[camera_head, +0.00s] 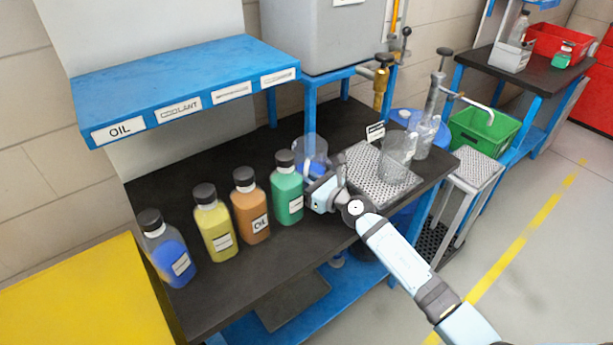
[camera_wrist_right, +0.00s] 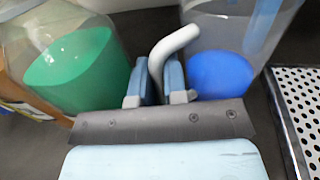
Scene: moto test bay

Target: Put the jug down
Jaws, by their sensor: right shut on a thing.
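The clear jug (camera_head: 311,150) with blue liquid stands at the back of the dark bench (camera_head: 262,273), between the green bottle and the perforated tray. My right gripper (camera_head: 318,184) reaches it from the front right. In the right wrist view, the jug (camera_wrist_right: 228,32) is at the right, and my right gripper (camera_wrist_right: 157,82) is shut on its pale curved handle (camera_wrist_right: 176,40). The jug looks about upright. Its base is hidden, so I cannot tell whether it touches the bench. My left gripper is out of view.
The green bottle (camera_head: 287,190) stands close left of the jug, with orange, yellow and blue bottles further left. The perforated tray (camera_head: 366,180), close right, bears a clear beaker (camera_head: 397,160). A blue labelled shelf (camera_head: 190,85) overhangs the back left.

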